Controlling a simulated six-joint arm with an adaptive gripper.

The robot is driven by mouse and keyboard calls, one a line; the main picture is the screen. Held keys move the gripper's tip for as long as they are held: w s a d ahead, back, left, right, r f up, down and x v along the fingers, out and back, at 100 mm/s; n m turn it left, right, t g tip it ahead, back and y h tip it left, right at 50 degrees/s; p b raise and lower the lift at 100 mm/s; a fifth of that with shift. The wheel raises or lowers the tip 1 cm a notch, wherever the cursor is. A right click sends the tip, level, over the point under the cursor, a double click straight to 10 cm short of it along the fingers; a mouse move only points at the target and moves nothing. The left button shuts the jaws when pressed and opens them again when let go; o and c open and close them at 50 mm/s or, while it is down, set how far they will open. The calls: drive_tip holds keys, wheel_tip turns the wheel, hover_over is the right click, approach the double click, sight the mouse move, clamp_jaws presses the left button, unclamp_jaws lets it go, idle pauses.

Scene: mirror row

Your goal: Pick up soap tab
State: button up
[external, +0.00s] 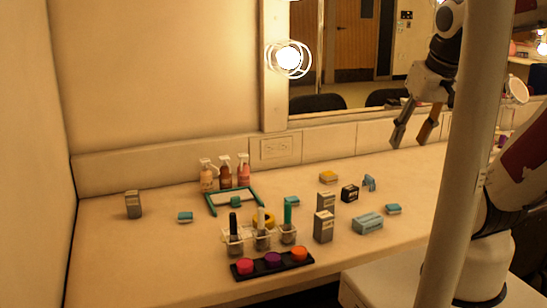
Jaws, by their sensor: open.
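Several small teal tabs lie on the counter, and they may be soap tabs; I cannot tell which one is meant. One (185,217) lies at the left, one (291,202) near the middle, and one (393,209) at the right. Another teal tab (236,201) lies inside a teal-framed tray (212,210). My gripper (411,141) is open and empty, pointing down above the back right of the counter. It is apart from all the tabs.
Pump bottles (226,176) stand behind the tray. A rack of tubes (261,237) and a dark strip with coloured discs (272,262) are at front. Grey boxes (323,226), a larger teal block (368,223) and a black box (349,192) stand right of centre.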

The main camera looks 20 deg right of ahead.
drive_tip(key=w+d+f+m+g+y, duration=0.1)
drive_tip(key=w+d+f+m+g, duration=0.3)
drive_tip(key=w+d+f+m, duration=0.35)
drive_tip(key=m+y, duration=0.4)
drive_tip(key=m, duration=0.5)
hover_over(401, 212)
drive_tip(key=s+d, duration=0.1)
drive_tip(key=s, duration=0.1)
drive_tip(key=shift+n+g, duration=0.25)
drive_tip(key=shift+g, duration=0.05)
drive_tip(key=f, duration=1.4)
drive_tip(key=shift+s+d+f, duration=0.15)
drive_tip(key=shift+s+f, duration=0.05)
drive_tip(key=shift+f, duration=0.05)
drive_tip(key=w+m, duration=0.3)
drive_tip(key=shift+d+r+t, duration=0.3)
drive_tip(key=shift+r+t, duration=0.05)
drive_tip(key=shift+t, duration=0.05)
drive_tip(key=shift+f, duration=0.1)
drive_tip(key=shift+x, duration=1.2)
drive_tip(key=shift+w+f, duration=0.1)
